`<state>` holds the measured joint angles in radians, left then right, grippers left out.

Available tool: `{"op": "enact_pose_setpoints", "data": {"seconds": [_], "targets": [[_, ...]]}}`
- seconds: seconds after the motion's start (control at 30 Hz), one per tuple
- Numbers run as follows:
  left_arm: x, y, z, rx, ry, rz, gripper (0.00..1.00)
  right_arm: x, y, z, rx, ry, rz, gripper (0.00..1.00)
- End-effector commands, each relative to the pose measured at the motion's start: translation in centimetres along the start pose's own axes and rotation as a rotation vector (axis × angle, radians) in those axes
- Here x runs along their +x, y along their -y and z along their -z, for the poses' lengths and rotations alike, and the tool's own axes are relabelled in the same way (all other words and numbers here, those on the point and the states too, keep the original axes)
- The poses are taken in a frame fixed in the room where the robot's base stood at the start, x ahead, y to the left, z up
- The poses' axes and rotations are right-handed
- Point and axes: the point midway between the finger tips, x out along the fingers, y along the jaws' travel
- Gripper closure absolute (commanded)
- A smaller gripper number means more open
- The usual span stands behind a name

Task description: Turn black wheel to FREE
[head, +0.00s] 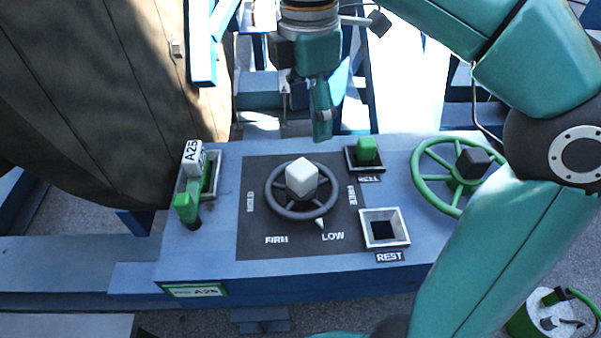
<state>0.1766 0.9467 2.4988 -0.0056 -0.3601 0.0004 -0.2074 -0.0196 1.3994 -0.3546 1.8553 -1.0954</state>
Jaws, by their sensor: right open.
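The black wheel (287,212) lies on a dark square plate on the blue console. A white cube (301,178) sits over its middle. A white pointer (320,223) at the wheel's near edge points between FIRM and LOW, close to the LOW label (333,237). The FREE label (351,195) is right of the wheel. My right gripper (321,122) is open and hangs fingers down, above and beyond the wheel in the picture, apart from it. Its fingers overlap in this view. My left gripper is not in view.
A green wheel (421,187) with a dark cube is at the console's right. A green block (366,149) sits in a REST socket; an empty REST socket (384,241) is nearer. A green lever (186,208) tagged A25 stands left. A large reel (95,90) is at upper left.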

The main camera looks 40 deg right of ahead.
Motion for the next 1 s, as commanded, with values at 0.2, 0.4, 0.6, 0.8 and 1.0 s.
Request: {"op": "enact_pose_setpoints", "data": {"seconds": [0.2,0.4,0.6,0.8,1.0], "targets": [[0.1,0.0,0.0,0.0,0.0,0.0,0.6,-0.6,0.1,-0.2,0.63,0.002,0.001,0.29],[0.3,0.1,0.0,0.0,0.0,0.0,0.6,-1.1,0.1,-0.3,1.208,0.003,0.001,0.29],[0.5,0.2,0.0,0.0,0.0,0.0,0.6,-1.7,0.1,-0.4,1.786,0.001,0.0,0.29],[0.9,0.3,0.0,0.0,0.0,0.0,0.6,-2.2,0.0,-0.4,2.347,-0.005,0.001,0.29],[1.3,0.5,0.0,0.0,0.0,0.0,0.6,-2.6,-0.1,-0.2,2.75,-0.017,0.006,0.29]]}}
